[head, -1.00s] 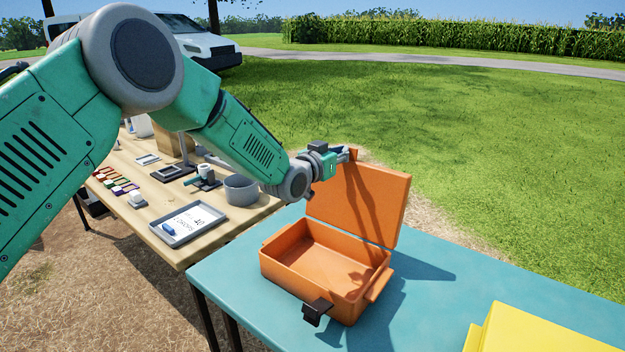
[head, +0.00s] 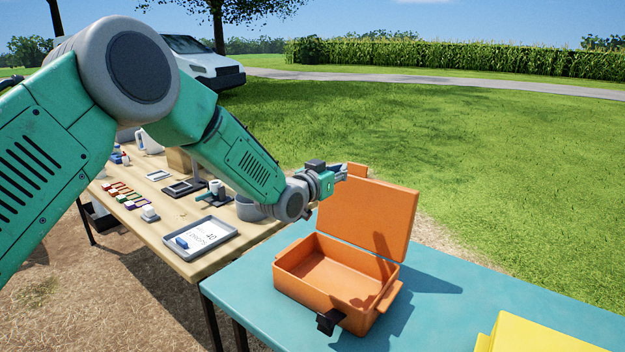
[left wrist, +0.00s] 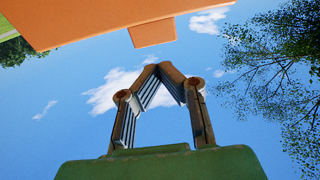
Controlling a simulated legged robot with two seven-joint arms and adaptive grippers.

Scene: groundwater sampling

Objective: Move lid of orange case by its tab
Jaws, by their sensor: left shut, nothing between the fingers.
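The orange case (head: 335,318) stands open and empty on the teal table. Its lid (head: 367,222) is raised, close to upright, at the case's far side. The orange tab (head: 357,170) sticks up from the lid's top edge. My left gripper (head: 341,172) is just left of the tab in the head view. In the left wrist view its fingertips (left wrist: 165,70) meet, shut on nothing, with sky behind. There the lid (left wrist: 90,18) and the tab (left wrist: 152,33) show above the fingertips, with a gap between. My right gripper is not in view.
A yellow case (head: 545,336) sits at the table's right front corner. A dark latch (head: 329,321) sticks out from the orange case's front. The wooden table (head: 170,225) at left holds trays and small items. The teal table (head: 455,300) is clear right of the case.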

